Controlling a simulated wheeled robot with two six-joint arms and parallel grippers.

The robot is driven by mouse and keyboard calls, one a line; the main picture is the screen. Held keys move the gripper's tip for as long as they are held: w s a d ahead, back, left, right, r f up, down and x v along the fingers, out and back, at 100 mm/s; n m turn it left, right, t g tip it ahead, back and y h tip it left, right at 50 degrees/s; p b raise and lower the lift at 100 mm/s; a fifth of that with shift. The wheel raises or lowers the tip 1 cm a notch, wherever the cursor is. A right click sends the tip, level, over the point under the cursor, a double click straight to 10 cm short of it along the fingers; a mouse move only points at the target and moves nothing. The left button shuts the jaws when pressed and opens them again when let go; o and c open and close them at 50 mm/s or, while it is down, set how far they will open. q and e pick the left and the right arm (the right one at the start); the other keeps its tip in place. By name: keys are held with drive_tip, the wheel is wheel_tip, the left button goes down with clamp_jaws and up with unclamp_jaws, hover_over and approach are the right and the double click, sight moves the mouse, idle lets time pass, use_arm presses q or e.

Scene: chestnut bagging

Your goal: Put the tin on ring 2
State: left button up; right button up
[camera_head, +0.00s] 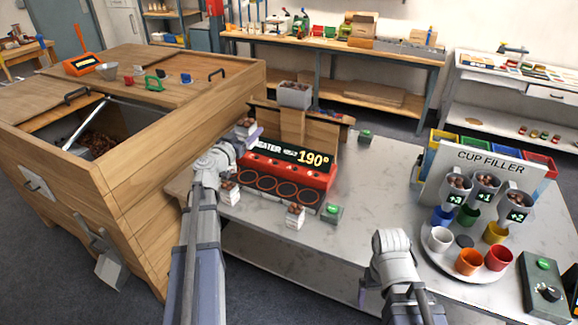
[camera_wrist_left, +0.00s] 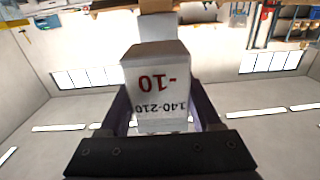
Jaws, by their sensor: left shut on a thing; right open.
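The red heater (camera_head: 285,172) reads 190° and has a row of dark round rings along its front. All the rings I see look empty. My right gripper (camera_head: 396,285) is low at the right, away from the heater, its fingers hard to make out.
A green button box (camera_head: 331,213) is by the front right corner. The cup filler (camera_head: 485,175) is right; the middle tabletop is clear.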

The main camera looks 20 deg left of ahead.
use_arm(q)
wheel_tip(320, 180, down, 18)
drive_tip(key=b, duration=1.7)
drive_tip(key=shift+f, duration=0.15)
wheel_tip(320, 180, down, 10)
drive_tip(key=b, duration=1)
drive_tip(key=shift+r, duration=0.25)
drive_tip(key=shift+f, duration=0.3)
drive_tip(key=o, duration=1.5)
drive_tip(key=shift+r, duration=0.1)
